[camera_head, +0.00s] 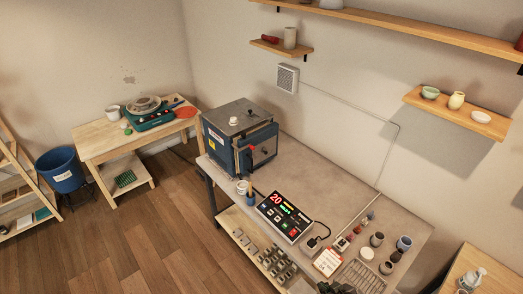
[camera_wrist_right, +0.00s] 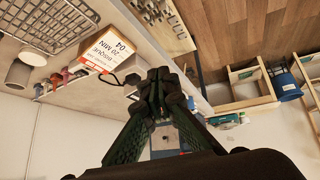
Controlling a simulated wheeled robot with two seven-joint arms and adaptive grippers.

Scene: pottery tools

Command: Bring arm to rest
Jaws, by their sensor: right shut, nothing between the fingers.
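My right gripper (camera_head: 337,288) shows only as a dark tip at the bottom edge of the head view, over the front of the grey worktable (camera_head: 340,185). In the right wrist view my right gripper (camera_wrist_right: 160,82) has its two dark fingers brought together at the tips, with nothing between them. The rest of my right arm is out of the head view. My left gripper is in neither view.
Near the right gripper are a white card (camera_head: 327,262), a wire rack (camera_head: 362,277) and several small jars. A controller with a lit display (camera_head: 285,217) and a blue kiln (camera_head: 238,137) stand further left.

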